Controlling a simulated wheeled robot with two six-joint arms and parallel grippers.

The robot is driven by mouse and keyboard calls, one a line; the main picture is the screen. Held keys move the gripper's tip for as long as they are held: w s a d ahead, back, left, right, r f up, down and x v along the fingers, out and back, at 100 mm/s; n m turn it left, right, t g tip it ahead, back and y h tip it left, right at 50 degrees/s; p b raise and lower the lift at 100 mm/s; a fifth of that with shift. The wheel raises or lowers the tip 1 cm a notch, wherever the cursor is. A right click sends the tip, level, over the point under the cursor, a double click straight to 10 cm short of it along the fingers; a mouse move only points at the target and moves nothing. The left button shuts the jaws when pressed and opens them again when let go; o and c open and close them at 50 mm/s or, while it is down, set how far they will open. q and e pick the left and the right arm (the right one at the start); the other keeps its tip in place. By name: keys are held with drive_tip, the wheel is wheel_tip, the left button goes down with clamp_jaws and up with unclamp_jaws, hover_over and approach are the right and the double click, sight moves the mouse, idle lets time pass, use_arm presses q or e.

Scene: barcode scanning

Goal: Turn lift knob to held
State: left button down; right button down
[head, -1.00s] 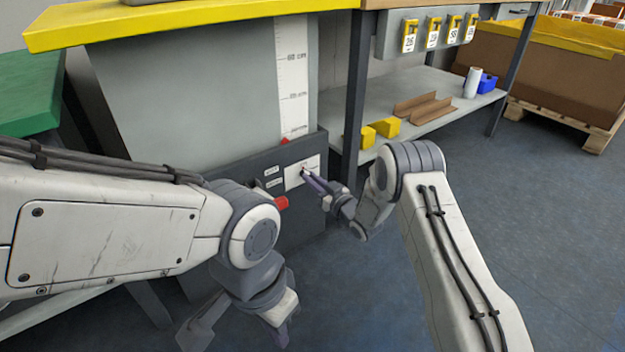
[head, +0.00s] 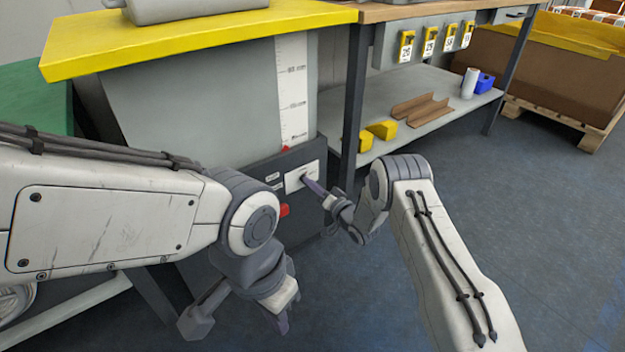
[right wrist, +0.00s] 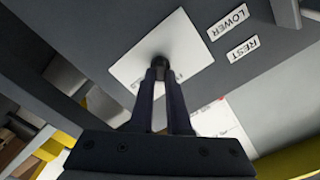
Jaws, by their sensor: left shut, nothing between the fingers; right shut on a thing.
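The lift knob (right wrist: 160,64) is a small dark knob on a white plate (right wrist: 187,38), which is fixed to the dark grey lift panel. My right gripper (right wrist: 161,74) is shut on the knob, with its fingertips at the plate. In the head view the white plate (head: 308,172) is partly covered by the right gripper (head: 306,181). How far the knob is turned is hidden by the fingers. My left gripper (head: 283,318) is shut and empty, low in front of the panel and apart from it.
Labels reading LOWER (right wrist: 228,22) and REST (right wrist: 243,49) sit beside the plate. A red part (head: 285,209) juts from the panel below. A height scale (head: 293,90) rises above it. A table leg (head: 352,110) and shelf (head: 400,138) stand at right. The blue floor is clear.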

drive_tip(key=shift+d+f+m+p, duration=0.1)
drive_tip(key=shift+m+p, duration=0.6)
drive_tip(key=shift+m, duration=1.6)
drive_tip(key=shift+f+m+p, duration=0.1)
drive_tip(key=shift+m+p, duration=0.55)
drive_tip(key=shift+m, duration=1.65)
drive_tip(key=shift+w, duration=0.1)
drive_tip(key=c, duration=0.9)
unclamp_jaws()
